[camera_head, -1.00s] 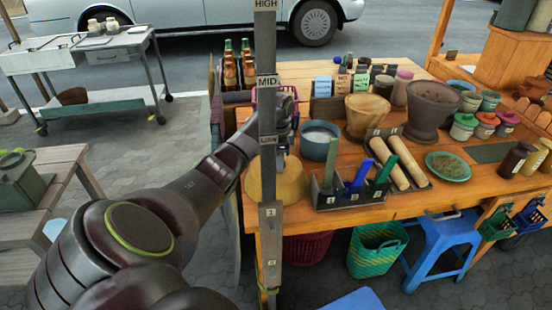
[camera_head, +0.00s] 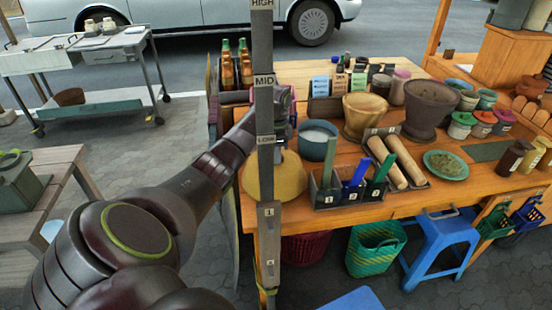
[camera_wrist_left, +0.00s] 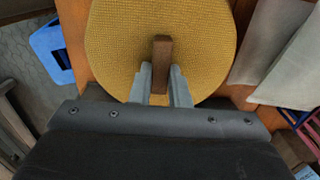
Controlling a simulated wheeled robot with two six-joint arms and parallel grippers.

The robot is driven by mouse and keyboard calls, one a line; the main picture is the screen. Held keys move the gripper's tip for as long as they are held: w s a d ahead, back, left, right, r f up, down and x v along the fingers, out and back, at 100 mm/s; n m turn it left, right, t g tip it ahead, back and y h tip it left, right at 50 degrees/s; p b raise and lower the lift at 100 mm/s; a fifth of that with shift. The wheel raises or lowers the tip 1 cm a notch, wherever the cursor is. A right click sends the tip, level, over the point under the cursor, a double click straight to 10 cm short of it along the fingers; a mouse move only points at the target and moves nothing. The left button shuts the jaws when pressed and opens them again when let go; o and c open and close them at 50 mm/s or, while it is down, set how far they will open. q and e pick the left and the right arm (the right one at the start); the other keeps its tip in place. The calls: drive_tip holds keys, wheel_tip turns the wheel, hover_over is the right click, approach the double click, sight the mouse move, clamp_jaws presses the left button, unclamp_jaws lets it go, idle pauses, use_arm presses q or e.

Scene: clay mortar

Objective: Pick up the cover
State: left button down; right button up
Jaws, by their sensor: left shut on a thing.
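The cover is a round, yellow woven dome (camera_head: 290,178) with a brown wooden handle. It is at the left front of the wooden table in the head view. In the left wrist view the woven cover (camera_wrist_left: 115,45) fills the top middle. My left gripper (camera_wrist_left: 160,82) is shut on the brown handle (camera_wrist_left: 161,52), one finger on each side. In the head view my left gripper (camera_head: 281,135) is above the cover, partly hidden by a grey post. I cannot tell whether the cover's rim touches the table. My right gripper is not in view.
A blue-grey bowl (camera_head: 317,140) stands close behind the cover. A tool caddy (camera_head: 345,192) with blue and green handles is close on its right. Bottles (camera_head: 235,65) stand behind left. A green basket (camera_head: 375,250) and blue stool (camera_head: 440,235) are below the table.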

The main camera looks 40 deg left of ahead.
use_arm(q)
wheel_tip(320, 180, up, 8)
drive_tip(key=shift+w, duration=0.1)
wheel_tip(320, 180, up, 8)
drive_tip(key=p, duration=0.7)
drive_tip(key=shift+r, duration=0.1)
